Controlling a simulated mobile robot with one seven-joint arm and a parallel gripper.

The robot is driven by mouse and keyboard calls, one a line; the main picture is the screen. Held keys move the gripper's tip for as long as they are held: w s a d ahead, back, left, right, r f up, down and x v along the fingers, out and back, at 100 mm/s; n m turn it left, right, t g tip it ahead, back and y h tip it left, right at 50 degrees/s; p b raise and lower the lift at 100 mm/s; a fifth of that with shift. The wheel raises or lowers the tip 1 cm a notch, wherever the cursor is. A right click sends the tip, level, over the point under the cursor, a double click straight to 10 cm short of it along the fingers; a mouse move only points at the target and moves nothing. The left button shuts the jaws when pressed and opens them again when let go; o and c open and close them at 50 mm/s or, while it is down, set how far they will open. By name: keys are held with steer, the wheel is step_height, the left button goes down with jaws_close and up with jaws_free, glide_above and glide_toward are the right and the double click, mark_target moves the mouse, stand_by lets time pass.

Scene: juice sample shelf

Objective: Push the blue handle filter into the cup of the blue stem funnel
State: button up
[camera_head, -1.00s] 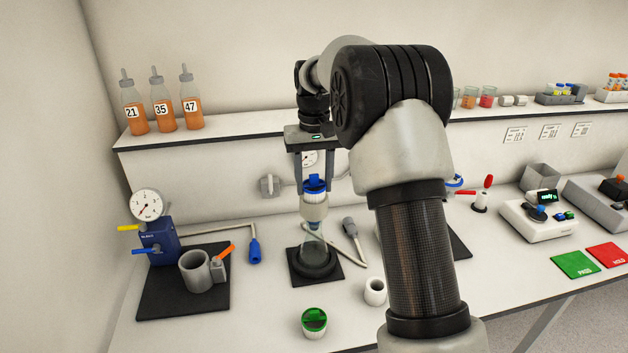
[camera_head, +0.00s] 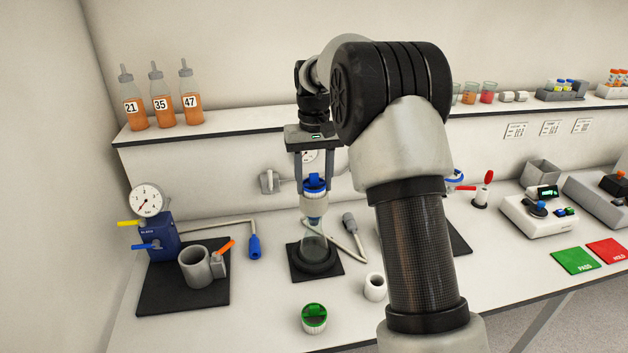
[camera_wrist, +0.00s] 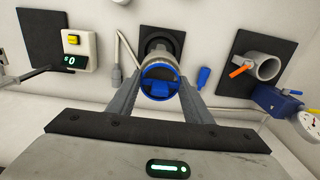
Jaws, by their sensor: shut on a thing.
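The blue handle filter (camera_head: 314,183) is between the fingers of my gripper (camera_head: 314,186), which is shut on it. In the wrist view the filter shows as a blue ring with a crossbar (camera_wrist: 158,84) between my two fingertips. It sits at the top of the funnel's pale cup (camera_head: 314,200), upright and in line with it. The cup's blue stem (camera_head: 313,221) goes down into the neck of a clear flask (camera_head: 313,245). I cannot tell how deep the filter sits in the cup.
The flask stands on a black mat (camera_head: 334,270). A green-topped filter (camera_head: 314,318) and a small white cup (camera_head: 375,287) stand in front. A grey cup (camera_head: 196,268) and blue pump (camera_head: 160,243) are at left. A hose (camera_head: 348,240) lies behind the flask.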

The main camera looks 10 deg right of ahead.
steer(key=shift+s+f, duration=0.1)
steer(key=shift+f, duration=0.2)
steer(key=shift+r, duration=0.2)
steer(key=shift+r+p, duration=0.6)
steer(key=shift+r, duration=1.1)
steer(key=o, duration=1.1)
steer(key=shift+r, duration=0.1)
